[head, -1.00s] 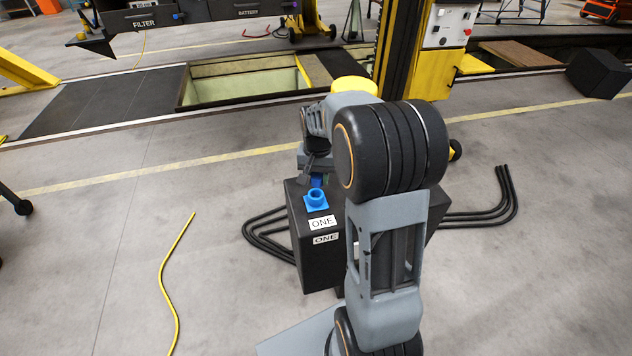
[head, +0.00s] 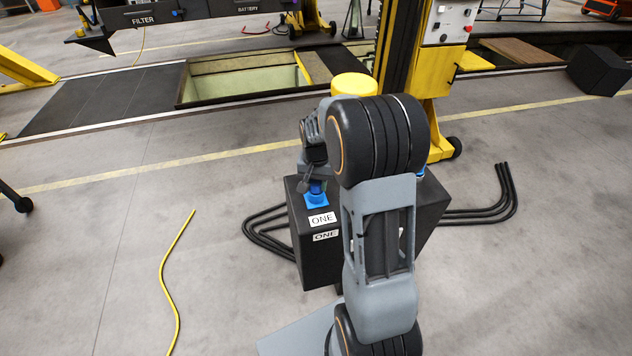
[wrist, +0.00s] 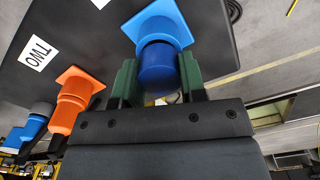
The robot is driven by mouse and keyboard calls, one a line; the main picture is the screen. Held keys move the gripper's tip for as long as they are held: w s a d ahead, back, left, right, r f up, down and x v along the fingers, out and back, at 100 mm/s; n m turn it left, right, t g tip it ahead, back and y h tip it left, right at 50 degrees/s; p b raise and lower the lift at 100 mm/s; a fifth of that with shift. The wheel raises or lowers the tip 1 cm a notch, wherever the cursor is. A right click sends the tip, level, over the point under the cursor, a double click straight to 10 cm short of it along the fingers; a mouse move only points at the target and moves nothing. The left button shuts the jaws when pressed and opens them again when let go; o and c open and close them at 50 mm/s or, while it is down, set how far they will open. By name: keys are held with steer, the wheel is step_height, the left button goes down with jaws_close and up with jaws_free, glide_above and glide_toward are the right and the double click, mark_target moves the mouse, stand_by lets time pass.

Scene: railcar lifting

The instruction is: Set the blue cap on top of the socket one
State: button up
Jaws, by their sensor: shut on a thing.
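The dark blue cap (wrist: 158,72) is between the green fingers of my gripper (wrist: 158,62) in the wrist view. The light blue socket one (wrist: 160,22), with a square base, is right at the cap's end, in line with it. I cannot tell whether the cap is fully seated or only touching. In the head view, my gripper (head: 312,178) is over socket one (head: 316,201), behind the ONE label (head: 322,219) on the black box (head: 320,262). The cap shows there as a small dark blue patch (head: 316,187), partly hidden by my gripper.
An orange socket (wrist: 78,82) stands beside the TWO label (wrist: 38,53), with another blue piece (wrist: 28,130) beyond it. A yellow hose (head: 170,270) lies on the left floor. A yellow lift post (head: 440,90) stands behind.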

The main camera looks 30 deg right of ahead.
mark_target(316, 181)
steer(key=shift+f, duration=0.25)
steer(key=o, duration=1)
steer(key=shift+r, duration=0.1)
steer(key=shift+c, duration=0.2)
step_height(316, 181, up, 12)
steer(key=s+a+n+t, duration=0.2)
steer(key=s+a, duration=0.3)
steer(key=s, duration=0.3)
steer(key=s+a+r+n+t, duration=0.1)
steer(key=s+a+n, duration=0.3)
steer(key=s, duration=0.4)
steer(key=shift+s+a+n+t, duration=0.3)
steer(key=shift+a+n+t, duration=0.1)
steer(key=shift+t, duration=0.4)
